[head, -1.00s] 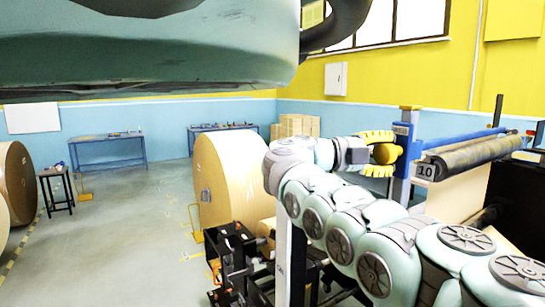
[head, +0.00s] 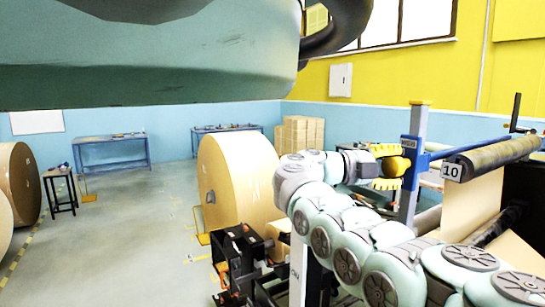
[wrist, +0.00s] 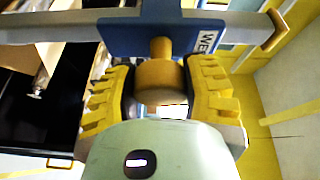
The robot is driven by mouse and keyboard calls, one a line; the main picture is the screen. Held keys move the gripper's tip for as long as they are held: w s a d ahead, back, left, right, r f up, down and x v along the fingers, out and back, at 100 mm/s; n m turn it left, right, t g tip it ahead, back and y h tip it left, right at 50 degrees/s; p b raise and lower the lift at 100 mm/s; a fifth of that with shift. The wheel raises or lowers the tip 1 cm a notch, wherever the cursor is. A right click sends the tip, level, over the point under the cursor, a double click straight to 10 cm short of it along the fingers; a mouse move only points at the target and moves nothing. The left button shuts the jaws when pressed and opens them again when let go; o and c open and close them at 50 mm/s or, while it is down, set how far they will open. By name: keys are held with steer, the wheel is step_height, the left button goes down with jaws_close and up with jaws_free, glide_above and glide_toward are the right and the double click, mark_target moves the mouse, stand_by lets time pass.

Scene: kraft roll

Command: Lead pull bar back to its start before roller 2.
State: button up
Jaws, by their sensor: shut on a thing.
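The pull bar shows in the head view as a blue block (head: 412,168) with a blue bar running right toward a dark roller. A round yellow knob (head: 401,165) sticks out of the block's left side. My gripper (head: 388,167) has its yellow ribbed fingers shut on this knob. In the wrist view the knob (wrist: 158,78) sits between both fingers, and the blue block (wrist: 150,38) with "WE" lettering lies just beyond it. A pale bar crosses behind the block. Roller 2 cannot be picked out.
A dark roller (head: 495,157) with a "10" plate (head: 452,172) and hanging brown paper stands at right. A grey post (head: 414,130) rises behind the block. A large kraft roll (head: 225,180) and black stand (head: 238,255) are left of my arm. Open floor (head: 130,225) lies farther left.

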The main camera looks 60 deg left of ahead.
step_height(320, 180, down, 15)
steer(key=b, duration=1.2)
steer(key=shift+f, duration=0.2)
steer(key=shift+d, duration=0.1)
step_height(320, 180, down, 18)
steer(key=d+b, duration=0.1)
steer(key=b, duration=1.3)
steer(key=shift+d, duration=0.15)
steer(key=shift+s+d+f+p, duration=0.1)
steer(key=shift+d+f+p, duration=0.4)
steer(key=shift+d+p, duration=0.25)
steer(key=shift+s+d+f+p, duration=0.1)
steer(key=shift+d+f+p, duration=0.35)
steer(key=shift+d+p, duration=0.3)
steer(key=shift+s+d+f+p, duration=0.1)
steer(key=shift+d+f+p, duration=0.5)
steer(key=shift+d, duration=0.25)
